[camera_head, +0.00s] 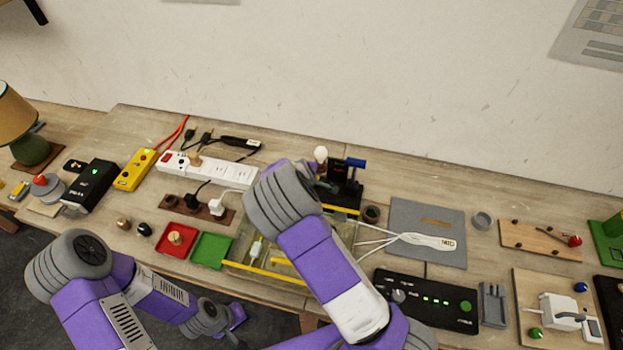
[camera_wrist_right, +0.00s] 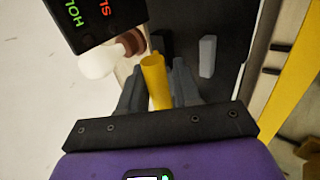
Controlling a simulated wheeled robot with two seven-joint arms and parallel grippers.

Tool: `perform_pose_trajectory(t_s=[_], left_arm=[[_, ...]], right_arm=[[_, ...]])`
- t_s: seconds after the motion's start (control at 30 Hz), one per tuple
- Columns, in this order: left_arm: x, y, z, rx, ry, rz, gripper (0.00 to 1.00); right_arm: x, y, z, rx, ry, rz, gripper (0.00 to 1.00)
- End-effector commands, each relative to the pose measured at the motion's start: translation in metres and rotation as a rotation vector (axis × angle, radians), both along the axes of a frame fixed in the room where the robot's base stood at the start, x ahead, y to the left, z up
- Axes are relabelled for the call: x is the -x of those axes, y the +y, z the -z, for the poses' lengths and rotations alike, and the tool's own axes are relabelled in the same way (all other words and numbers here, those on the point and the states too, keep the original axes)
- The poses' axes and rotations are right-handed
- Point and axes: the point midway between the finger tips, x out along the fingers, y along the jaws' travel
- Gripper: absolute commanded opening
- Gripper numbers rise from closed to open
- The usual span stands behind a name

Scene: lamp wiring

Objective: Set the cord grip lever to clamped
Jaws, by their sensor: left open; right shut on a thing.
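The cord grip stand (camera_head: 345,183) is a black fixture at the back middle of the bench, with a blue piece (camera_head: 356,162) at its top. In the right wrist view, a dark sign (camera_wrist_right: 95,15) shows green and red lettering, partly cut off. Beside it is a yellow handle (camera_wrist_right: 155,80), which appears to be the cord grip lever. My right gripper (camera_wrist_right: 158,88) is shut on this yellow handle, one grey finger on each side. In the head view my right arm hides much of this grip. My left gripper (camera_head: 236,316) is low, in front of the bench, away from the stand.
A white bulb (camera_wrist_right: 97,62) is close beside the right gripper. A yellow-edged clear tray (camera_head: 262,268) lies under my right arm. Red (camera_head: 176,240) and green (camera_head: 212,250) trays, a power strip (camera_head: 215,167) and a grey mat (camera_head: 420,215) surround it.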

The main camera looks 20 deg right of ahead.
Motion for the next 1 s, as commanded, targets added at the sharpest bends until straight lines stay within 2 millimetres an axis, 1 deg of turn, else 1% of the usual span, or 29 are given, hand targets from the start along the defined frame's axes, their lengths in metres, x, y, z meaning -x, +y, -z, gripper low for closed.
perform_pose_trajectory(t_s=[0.03, 0.2, 0.63, 0.67, 0.73, 1.0], left_arm=[[0.0, 0.0, 0.0044, 0.0, 0.0, 0.0, 0.43], [-0.0001, 0.0, 0.0079, 0.0, 0.0, 0.0, 0.43], [-0.0001, -0.0001, 0.008, 0.0, 0.0, 0.0, 0.43], [-0.0001, 0.0, 0.008, 0.0, 0.0, 0.0, 0.43], [-0.0001, 0.0, 0.0081, 0.0, 0.0, 0.0, 0.43], [-0.0001, 0.0, 0.008, 0.0, 0.0, 0.0, 0.43]], right_arm=[[0.0024, 0.002, 0.0042, 0.01, -0.006, -0.001, 0.0], [0.004, 0.0022, 0.0052, 0.027, -0.032, 0.001, 0.0], [0.0047, 0.0021, 0.0054, 0.03, -0.036, 0.002, 0.0], [0.0047, 0.0021, 0.0055, 0.03, -0.036, 0.002, 0.35], [0.0046, 0.0019, 0.0053, 0.031, -0.037, 0.002, 0.46], [0.0037, 0.0019, 0.0037, 0.031, -0.041, 0.001, 0.46]])
